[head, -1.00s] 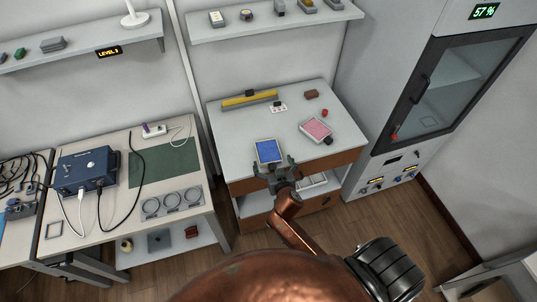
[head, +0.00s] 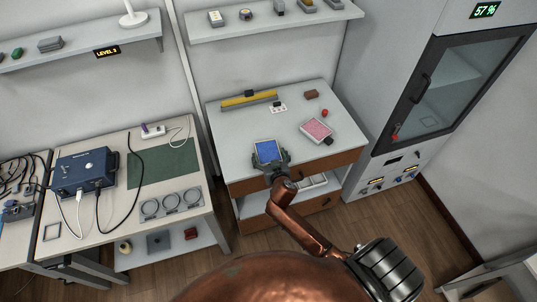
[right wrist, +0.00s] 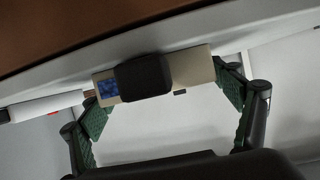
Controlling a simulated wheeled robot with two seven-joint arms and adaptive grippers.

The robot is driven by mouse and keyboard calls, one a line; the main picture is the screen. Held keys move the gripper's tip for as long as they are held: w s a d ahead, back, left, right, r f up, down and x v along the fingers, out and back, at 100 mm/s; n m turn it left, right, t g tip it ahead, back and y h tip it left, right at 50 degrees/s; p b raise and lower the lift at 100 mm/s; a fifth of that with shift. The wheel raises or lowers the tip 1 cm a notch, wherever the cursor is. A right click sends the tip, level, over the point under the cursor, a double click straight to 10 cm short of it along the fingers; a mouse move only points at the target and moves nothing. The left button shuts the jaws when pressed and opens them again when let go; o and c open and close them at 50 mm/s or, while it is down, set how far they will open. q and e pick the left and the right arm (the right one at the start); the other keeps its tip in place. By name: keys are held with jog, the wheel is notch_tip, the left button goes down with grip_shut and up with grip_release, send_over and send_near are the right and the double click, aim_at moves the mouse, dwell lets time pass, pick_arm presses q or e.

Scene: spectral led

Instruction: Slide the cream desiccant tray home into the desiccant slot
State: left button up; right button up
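The cream tray filled with blue beads (head: 268,151) lies at the front edge of the grey worktop. In the right wrist view its cream front (right wrist: 200,66) carries a black block-like handle, with blue showing at left. My right gripper (head: 270,160) is at this front edge. In the right wrist view its green-padded fingers (right wrist: 160,88) are spread on either side of the tray; I cannot tell whether they touch it. A similar tray with pink beads (head: 316,129) lies further right on the worktop. I cannot make out the desiccant slot for certain. My left gripper is not in view.
A tall grey cabinet (head: 400,163) with a glass door and a lower panel with labels stands at right. A yellow bar (head: 249,99), a brown block (head: 311,94) and a red knob-like piece (head: 324,113) lie behind the trays. The worktop's left part is clear.

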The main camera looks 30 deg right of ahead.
aim_at(269, 154)
jog(key=c, duration=1.1)
jog(key=shift+o, duration=0.2)
jog(key=shift+r, duration=0.1)
jog(key=shift+r, duration=0.5)
notch_tip(269, 154, up, 2)
jog(key=shift+r+p, duration=0.2)
jog(key=shift+p, duration=0.25)
jog(key=s+r, duration=0.1)
jog(key=s+a+r+p, duration=0.1)
jog(key=r, duration=0.1)
jog(key=s+a+r, duration=0.1)
jog(key=s+r, duration=0.1)
jog(key=shift+s+a+r, duration=0.1)
jog(key=shift+a+r, duration=0.05)
jog(key=shift+r, duration=0.1)
jog(key=a+v, duration=0.1)
jog(key=v, duration=0.9)
jog(key=shift+w+a+p, duration=0.25)
jog(key=shift+w+p, duration=0.05)
jog(key=shift+p, duration=0.15)
